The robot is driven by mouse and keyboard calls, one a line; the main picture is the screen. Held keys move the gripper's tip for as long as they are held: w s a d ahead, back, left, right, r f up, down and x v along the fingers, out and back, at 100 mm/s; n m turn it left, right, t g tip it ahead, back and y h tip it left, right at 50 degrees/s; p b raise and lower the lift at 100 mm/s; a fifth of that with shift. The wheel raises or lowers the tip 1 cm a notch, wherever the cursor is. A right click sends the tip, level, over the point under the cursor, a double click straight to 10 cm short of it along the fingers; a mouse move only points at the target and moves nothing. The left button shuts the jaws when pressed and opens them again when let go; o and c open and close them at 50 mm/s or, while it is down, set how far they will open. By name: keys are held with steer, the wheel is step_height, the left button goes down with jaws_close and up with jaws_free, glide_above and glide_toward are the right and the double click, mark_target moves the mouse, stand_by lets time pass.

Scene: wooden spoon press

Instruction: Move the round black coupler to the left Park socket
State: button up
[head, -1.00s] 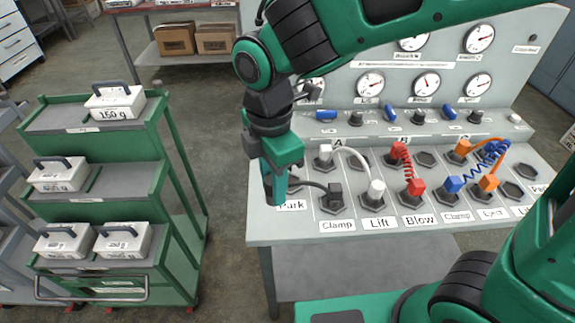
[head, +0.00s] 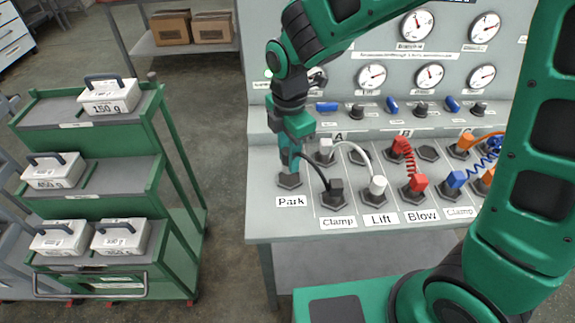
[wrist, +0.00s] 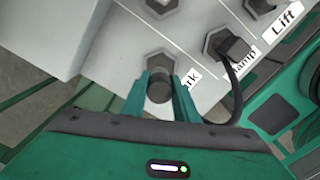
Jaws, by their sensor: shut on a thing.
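My gripper (head: 290,160) is shut on the round black coupler (wrist: 159,90), which shows between the two green fingers in the wrist view. In the head view the fingers mostly hide it. The left Park socket (head: 289,181) is a dark hexagon behind the "Park" label. The fingertips are right over or at it; the gap cannot be judged. In the wrist view the socket (wrist: 160,63) shows just beyond the coupler, partly covered by it. A black cable (head: 322,160) runs from the gripper to a square black coupler (head: 334,193) in the Clamp socket.
A white coupler (head: 377,188) and a red coupler (head: 417,184) with their hoses stand to the right on the panel (head: 262,222). A green cart (head: 165,190) with white weights stands left, across open floor. My arm covers the panel's right end.

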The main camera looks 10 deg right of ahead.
steer(key=shift+w+f, duration=0.1)
steer(key=shift+f, duration=1.95)
steer(key=shift+f, duration=0.1)
steer(key=o, duration=1.1)
step_height(320, 180, up, 12)
steer(key=shift+r, duration=0.15)
